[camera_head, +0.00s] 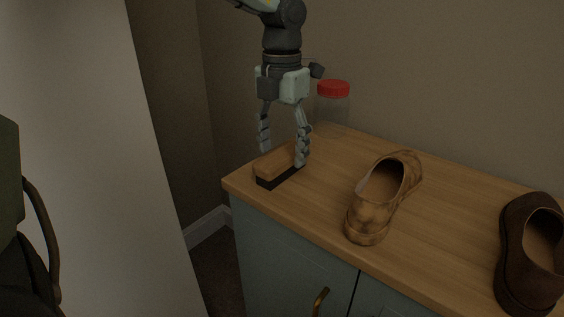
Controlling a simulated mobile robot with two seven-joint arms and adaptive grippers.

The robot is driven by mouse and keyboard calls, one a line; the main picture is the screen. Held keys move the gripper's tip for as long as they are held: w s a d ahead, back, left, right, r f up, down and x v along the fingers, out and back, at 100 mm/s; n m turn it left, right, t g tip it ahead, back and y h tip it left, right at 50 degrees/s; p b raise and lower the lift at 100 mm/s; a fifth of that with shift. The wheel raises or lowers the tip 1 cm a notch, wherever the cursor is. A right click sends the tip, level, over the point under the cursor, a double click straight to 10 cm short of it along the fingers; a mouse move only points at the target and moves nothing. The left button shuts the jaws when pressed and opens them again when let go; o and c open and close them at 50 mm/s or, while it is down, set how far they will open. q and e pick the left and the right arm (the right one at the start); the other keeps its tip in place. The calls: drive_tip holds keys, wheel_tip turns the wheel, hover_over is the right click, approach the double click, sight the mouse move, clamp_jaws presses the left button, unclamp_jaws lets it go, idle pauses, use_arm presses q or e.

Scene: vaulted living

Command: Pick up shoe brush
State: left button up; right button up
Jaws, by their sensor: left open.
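The shoe brush (272,169) has a wooden back and dark bristles. It lies on the cabinet's wooden top (305,203), near the left front corner. My left gripper (283,158) comes down from above with its fingers apart. The right-hand finger overlaps the brush's right end in the picture, and the left-hand finger ends just above its back. I cannot tell whether either finger touches the brush. My right gripper is not in view.
A clear jar with a red lid (334,89) stands behind the gripper to the right. A tan patterned shoe (368,221) and a dark brown shoe (517,262) stand to the right. A pale wall or panel (90,150) rises at the left.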

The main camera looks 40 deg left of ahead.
use_arm(q)
drive_tip(key=shift+c, duration=0.5)
drive_tip(key=c, duration=1.2)
drive_tip(key=shift+c, duration=0.2)
drive_tip(key=shift+r, duration=0.2)
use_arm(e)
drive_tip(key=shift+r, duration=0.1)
